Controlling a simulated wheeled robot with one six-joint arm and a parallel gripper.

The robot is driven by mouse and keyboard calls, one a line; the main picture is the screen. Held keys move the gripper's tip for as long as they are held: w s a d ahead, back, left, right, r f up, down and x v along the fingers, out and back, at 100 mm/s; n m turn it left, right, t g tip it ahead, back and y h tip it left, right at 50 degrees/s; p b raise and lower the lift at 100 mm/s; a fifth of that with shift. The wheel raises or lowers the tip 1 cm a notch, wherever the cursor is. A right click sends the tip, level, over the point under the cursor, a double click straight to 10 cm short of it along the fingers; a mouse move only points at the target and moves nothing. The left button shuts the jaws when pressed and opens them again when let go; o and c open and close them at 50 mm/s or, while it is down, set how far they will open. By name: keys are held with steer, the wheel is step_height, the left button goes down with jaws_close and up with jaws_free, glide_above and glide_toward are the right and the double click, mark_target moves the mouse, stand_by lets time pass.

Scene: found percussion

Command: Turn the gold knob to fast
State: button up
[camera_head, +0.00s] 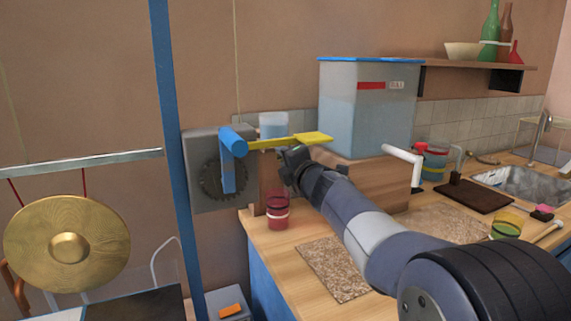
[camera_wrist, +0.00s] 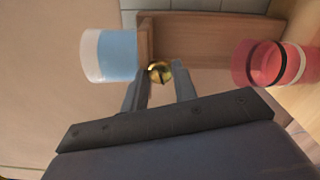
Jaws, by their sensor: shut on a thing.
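The gold knob (camera_wrist: 160,72) shows in the wrist view as a small round shiny piece with a dark line down its face. It sits at the end of a brown wooden block (camera_wrist: 205,40). My gripper (camera_wrist: 160,76) is shut on the knob, one grey finger on each side of it. In the head view my gripper (camera_head: 290,165) is at the left end of the wooden block (camera_head: 375,178), below a yellow lever (camera_head: 313,138), and it hides the knob. I can read no fast mark in either view.
A clear tank (camera_head: 365,110) stands on the block. A cup of blue liquid (camera_wrist: 110,55) and a red cup (camera_wrist: 275,63) are close to my gripper. A white-handled lever (camera_head: 403,153) is at right.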

steer(key=shift+f+n+b, duration=0.1)
steer(key=shift+n+b, duration=1.4)
steer(key=shift+n, duration=3.4)
steer(key=o, duration=1)
steer(key=shift+s, duration=0.1)
steer(key=v, duration=1)
steer(key=shift+s+d, duration=0.15)
steer(key=shift+s, duration=0.15)
